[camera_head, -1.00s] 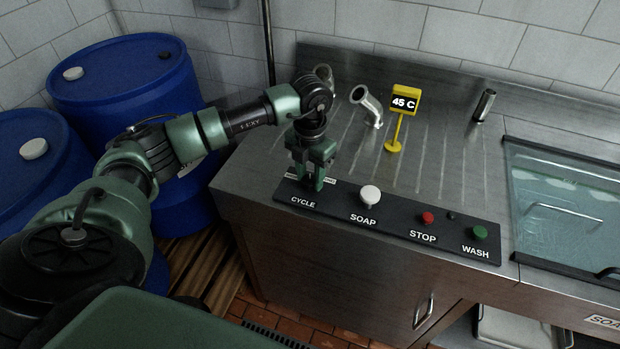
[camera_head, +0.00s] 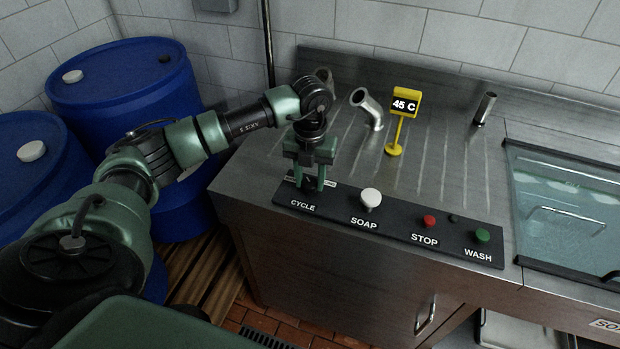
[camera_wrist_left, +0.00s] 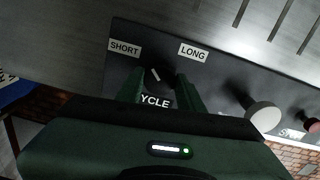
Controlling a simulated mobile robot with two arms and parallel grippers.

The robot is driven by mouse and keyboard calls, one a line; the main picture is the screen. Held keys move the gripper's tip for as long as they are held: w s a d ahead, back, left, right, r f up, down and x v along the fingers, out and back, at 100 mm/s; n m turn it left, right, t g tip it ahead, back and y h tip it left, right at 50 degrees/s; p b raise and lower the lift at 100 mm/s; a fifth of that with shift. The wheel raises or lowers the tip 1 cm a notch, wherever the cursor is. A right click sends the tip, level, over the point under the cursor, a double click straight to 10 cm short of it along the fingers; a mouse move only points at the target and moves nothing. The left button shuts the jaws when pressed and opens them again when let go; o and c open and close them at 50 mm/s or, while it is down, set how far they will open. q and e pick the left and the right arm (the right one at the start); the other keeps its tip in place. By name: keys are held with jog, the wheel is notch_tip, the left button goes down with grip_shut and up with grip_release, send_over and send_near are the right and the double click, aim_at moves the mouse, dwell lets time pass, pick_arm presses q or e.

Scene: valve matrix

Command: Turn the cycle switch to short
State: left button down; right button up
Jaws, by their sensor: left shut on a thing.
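The cycle switch is a small dark knob (camera_wrist_left: 158,80) on the black control panel (camera_head: 393,221), above the CYCLE lettering. In the left wrist view, a white mark on the knob tilts up and to the left, toward the SHORT label (camera_wrist_left: 124,47). The LONG label (camera_wrist_left: 193,51) is up and to the right. My left gripper (camera_head: 309,186) points down over the switch. It is shut on the knob, with one finger on each side of it, also in the left wrist view (camera_wrist_left: 158,88). The fingers partly cover the labels in the head view. My right gripper is not in view.
Right of the switch are a white SOAP knob (camera_head: 370,198), a red STOP button (camera_head: 430,221) and a green WASH button (camera_head: 482,235). Behind stand a metal spout (camera_head: 369,108) and a yellow 45 C sign (camera_head: 404,105). Blue drums (camera_head: 125,80) stand at left.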

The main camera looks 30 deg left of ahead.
aim_at(310, 182)
pick_arm(q)
jog(key=shift+w+r, duration=0.1)
jog(key=shift+r, duration=0.05)
jog(key=c, duration=0.9)
grip_release()
notch_tip(310, 182, up, 6)
jog(key=shift+r+b, duration=0.15)
jog(key=shift+b, duration=0.7)
jog(key=shift+r, duration=0.7)
